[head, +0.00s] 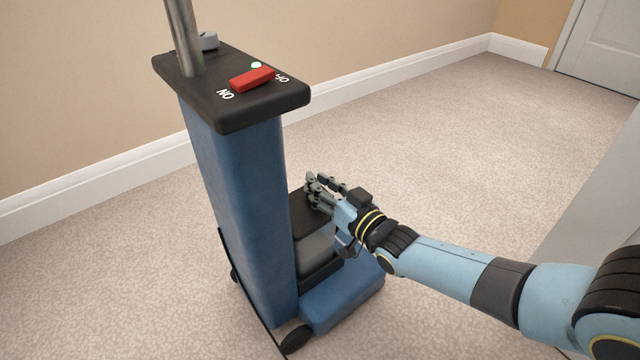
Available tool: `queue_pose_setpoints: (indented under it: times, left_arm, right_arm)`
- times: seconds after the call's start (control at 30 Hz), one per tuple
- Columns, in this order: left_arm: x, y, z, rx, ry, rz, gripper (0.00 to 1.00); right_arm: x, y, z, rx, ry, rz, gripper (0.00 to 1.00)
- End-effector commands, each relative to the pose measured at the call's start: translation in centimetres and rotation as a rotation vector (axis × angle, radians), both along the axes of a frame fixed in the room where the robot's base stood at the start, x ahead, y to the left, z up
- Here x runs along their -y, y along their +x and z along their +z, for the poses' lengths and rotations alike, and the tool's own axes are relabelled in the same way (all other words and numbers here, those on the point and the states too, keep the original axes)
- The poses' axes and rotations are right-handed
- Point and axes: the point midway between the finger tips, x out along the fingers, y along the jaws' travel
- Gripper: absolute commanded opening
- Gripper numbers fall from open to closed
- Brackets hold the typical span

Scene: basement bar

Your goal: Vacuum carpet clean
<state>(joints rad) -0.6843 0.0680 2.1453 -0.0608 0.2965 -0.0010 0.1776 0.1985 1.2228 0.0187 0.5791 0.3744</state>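A blue upright vacuum (235,190) with a black top stands on the beige carpet (430,120), left of the middle in the head view. Its top carries a red switch (252,79) between the words ON and OFF, with a small pale green light beside it. A metal handle tube (184,38) rises out of the picture. A dark-lidded clear bin (316,240) sits at its front above the blue floor head (342,300). My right gripper (322,186) is at the bin's top; whether it touches is unclear. Its fingers look partly bent. My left gripper is out of view.
A beige wall with a white baseboard (400,68) runs behind the vacuum. A white door (606,45) is at the upper right. A grey surface (590,190) borders the carpet at the right. Open carpet lies behind the vacuum and to its left.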

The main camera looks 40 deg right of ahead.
Motion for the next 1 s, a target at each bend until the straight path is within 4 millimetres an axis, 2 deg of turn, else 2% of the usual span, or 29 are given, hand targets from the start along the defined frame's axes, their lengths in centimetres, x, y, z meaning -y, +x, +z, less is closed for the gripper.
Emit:
queue_pose_setpoints:
  times: [0.47,0.57,0.8,1.0]
  left_arm:
    - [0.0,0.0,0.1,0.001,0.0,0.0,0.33]
    - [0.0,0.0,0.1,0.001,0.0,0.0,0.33]
    - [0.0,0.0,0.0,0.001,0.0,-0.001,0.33]
    - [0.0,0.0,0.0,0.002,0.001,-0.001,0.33]
  right_arm:
    - [0.0,-0.5,-0.1,-0.001,0.0,0.0,0.34]
    - [0.0,-1.6,-0.2,-0.004,-0.001,0.002,0.34]
    - [0.2,-6.8,-0.4,-0.012,-0.001,0.001,0.34]
    - [0.3,-10.3,-0.2,-0.005,0.0,0.001,0.34]
